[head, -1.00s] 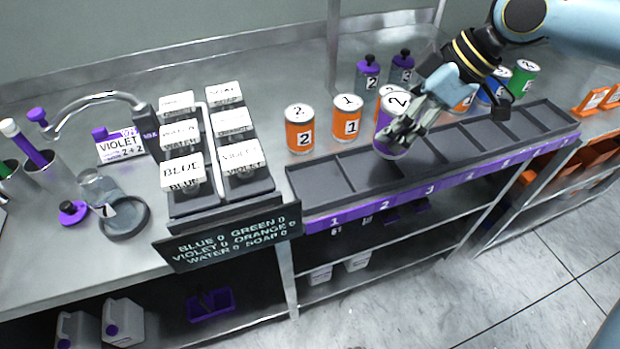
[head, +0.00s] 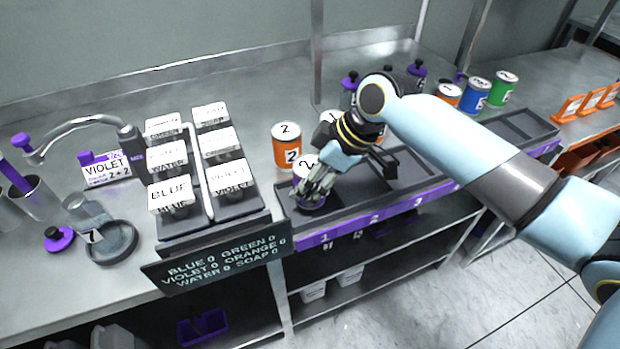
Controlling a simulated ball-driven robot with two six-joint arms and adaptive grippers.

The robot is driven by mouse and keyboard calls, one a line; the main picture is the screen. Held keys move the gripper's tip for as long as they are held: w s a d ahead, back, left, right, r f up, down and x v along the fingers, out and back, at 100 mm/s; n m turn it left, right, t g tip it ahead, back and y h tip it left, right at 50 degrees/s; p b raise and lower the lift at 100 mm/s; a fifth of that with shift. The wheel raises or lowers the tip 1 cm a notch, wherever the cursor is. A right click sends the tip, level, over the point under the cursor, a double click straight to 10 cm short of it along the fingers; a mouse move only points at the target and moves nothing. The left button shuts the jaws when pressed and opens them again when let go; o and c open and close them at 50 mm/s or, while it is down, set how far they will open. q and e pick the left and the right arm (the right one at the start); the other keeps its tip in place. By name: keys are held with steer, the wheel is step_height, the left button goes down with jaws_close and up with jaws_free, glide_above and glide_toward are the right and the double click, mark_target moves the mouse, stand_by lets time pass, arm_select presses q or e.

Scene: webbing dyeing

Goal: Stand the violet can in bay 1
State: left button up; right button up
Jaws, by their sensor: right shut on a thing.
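The violet can (head: 304,165) has a white lid marked 2 and is at the left end of the black rack. It looks upright. My right gripper (head: 319,186) is shut on the can, its fingers covering much of the can's side. The can is in or just over bay 1 (head: 323,238), the leftmost bay with a violet label; whether its base touches the floor of the bay is hidden. My left gripper is not in view.
An orange can (head: 286,146) marked 2 stands close behind bay 1. Blue (head: 475,94) and green (head: 502,89) cans stand farther right. The dispenser block (head: 212,217) and its black display (head: 216,262) lie just left of the rack.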

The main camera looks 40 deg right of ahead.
steer(key=shift+f, duration=0.3)
steer(key=shift+f, duration=0.15)
steer(key=o, duration=1.5)
steer(key=v, duration=1.2)
